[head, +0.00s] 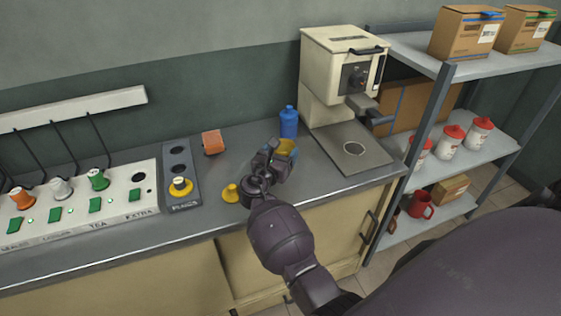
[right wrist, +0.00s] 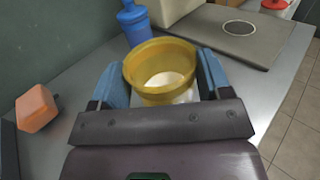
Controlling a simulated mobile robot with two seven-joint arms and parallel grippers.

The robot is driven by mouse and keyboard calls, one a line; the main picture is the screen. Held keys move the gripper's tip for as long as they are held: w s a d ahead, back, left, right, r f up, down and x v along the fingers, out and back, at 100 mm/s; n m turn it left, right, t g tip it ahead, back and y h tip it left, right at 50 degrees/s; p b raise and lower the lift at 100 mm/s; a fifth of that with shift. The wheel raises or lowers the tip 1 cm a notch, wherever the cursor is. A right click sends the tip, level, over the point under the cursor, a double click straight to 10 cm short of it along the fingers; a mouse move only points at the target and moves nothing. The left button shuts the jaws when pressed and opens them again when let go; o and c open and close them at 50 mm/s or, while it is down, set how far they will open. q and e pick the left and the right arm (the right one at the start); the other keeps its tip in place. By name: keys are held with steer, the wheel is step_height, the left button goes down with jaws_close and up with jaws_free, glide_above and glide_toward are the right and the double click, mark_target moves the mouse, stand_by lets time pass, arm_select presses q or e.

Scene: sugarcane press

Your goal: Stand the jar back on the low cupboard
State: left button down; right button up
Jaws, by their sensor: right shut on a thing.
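My right gripper (head: 275,156) is shut on a yellow-rimmed jar (head: 287,147) over the grey top of the low cupboard (head: 215,172). In the right wrist view the jar (right wrist: 160,68) sits between the two blue finger pads (right wrist: 162,82). Its mouth is open and upward, with something pale inside. Its lower part is hidden by the gripper, and I cannot tell whether its base touches the top. A small yellow lid-like piece (head: 231,193) lies on the top, left of the gripper. My left gripper is out of view.
A blue bottle (head: 289,121) stands just behind the jar, and an orange block (head: 212,141) lies to the left. A cream machine (head: 343,75) with a grey base plate stands to the right. A plug panel (head: 80,205) is at left. A shelf rack (head: 430,130) stands right.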

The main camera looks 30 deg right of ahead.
step_height(320, 180, down, 3)
steer(key=shift+r+b, duration=0.2)
steer(key=shift+b, duration=0.1)
steer(key=shift+f, duration=0.35)
steer(key=o, duration=1.2)
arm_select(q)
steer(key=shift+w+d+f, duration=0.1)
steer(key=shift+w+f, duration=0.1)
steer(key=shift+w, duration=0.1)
arm_select(e)
steer(key=shift+o, duration=0.2)
